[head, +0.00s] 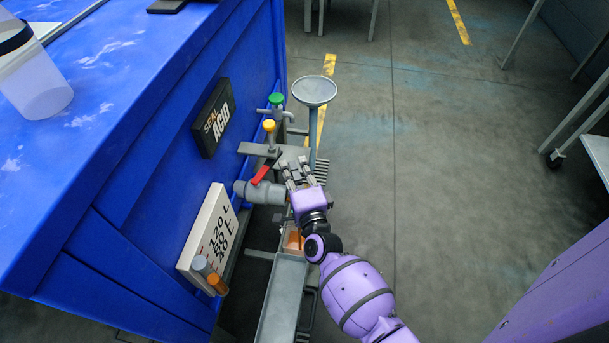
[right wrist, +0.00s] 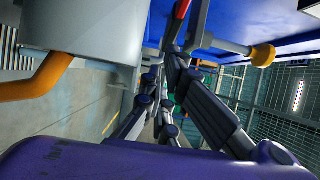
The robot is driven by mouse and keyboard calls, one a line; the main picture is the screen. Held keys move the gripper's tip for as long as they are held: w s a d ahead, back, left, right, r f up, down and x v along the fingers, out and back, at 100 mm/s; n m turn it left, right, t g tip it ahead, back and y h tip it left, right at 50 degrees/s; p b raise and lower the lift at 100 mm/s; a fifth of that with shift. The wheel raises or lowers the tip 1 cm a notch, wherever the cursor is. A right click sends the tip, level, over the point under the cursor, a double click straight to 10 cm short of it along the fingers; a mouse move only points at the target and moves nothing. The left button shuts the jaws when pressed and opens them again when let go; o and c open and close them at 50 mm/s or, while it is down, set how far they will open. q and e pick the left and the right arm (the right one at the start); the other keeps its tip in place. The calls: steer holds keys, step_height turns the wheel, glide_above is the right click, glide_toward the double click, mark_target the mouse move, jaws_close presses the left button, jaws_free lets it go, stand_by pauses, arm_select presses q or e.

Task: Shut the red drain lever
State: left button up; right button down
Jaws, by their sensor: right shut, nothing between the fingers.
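The red drain lever (head: 262,173) is on the grey pipe valve (head: 262,191) at the side of the blue unit. It slants up to the right in the head view. My right gripper (head: 295,167) is shut and empty, just right of the lever. In the right wrist view the red lever (right wrist: 181,10) shows at the top edge, close to the fingers (right wrist: 165,80). I cannot tell whether they touch it. My left gripper is not in view.
Yellow (head: 269,125) and green (head: 275,98) knobs sit beyond the lever. A round grey dish on a post (head: 315,90) stands behind the gripper. The floor to the right is open.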

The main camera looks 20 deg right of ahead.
steer(key=shift+w+a, duration=0.15)
steer(key=shift+w, duration=0.1)
steer(key=w+n+y+b, duration=0.1)
steer(key=y, duration=0.1)
steer(key=w+n+y+b, duration=0.1)
steer(key=w+y+b, duration=0.1)
steer(key=shift+w+a+n, duration=0.25)
steer(key=shift+a+n, duration=0.05)
steer(key=shift+a, duration=0.1)
stand_by(0.4)
